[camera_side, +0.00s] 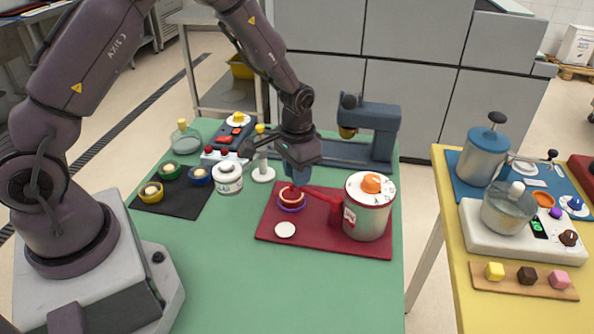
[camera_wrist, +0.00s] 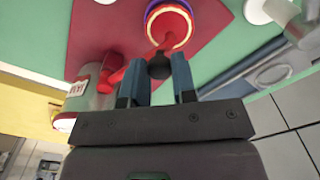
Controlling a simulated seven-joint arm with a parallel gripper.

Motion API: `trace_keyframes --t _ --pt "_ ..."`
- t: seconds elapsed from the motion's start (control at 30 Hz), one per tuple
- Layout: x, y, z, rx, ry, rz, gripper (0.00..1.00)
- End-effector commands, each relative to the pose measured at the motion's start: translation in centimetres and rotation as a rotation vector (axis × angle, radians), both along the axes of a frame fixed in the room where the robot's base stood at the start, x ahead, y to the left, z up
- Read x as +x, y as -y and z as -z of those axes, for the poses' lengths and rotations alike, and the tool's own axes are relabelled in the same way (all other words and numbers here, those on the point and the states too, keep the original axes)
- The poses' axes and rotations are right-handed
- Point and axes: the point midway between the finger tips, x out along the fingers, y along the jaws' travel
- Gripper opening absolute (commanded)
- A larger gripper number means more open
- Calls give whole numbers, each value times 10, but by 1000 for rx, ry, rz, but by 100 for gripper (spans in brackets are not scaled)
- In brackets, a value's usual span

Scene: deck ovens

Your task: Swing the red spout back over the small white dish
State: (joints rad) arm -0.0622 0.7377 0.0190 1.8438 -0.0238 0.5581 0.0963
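My gripper (camera_side: 295,183) points down at the spout's outer end. In the wrist view its blue fingers (camera_wrist: 161,68) close on both sides of the spout's dark round knob (camera_wrist: 159,65). The knob's contact faces are partly hidden.
A white jar (camera_side: 228,179) and a black mat (camera_side: 172,190) with small round pots stand left of the red mat. The green table's front is clear.

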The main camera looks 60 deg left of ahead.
Motion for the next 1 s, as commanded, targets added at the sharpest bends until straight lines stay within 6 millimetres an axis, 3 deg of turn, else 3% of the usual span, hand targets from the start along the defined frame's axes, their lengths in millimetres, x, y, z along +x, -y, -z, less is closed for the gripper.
trace_keyframes --t 0.03,0.1,0.57,1.0 --pt "0 0 0 0 0 0 13" --pt "0 0 0 0 0 0 0" --pt "-8 4 0 1 -4 -81 0" --pt "-34 26 0 0 -5 -431 0"
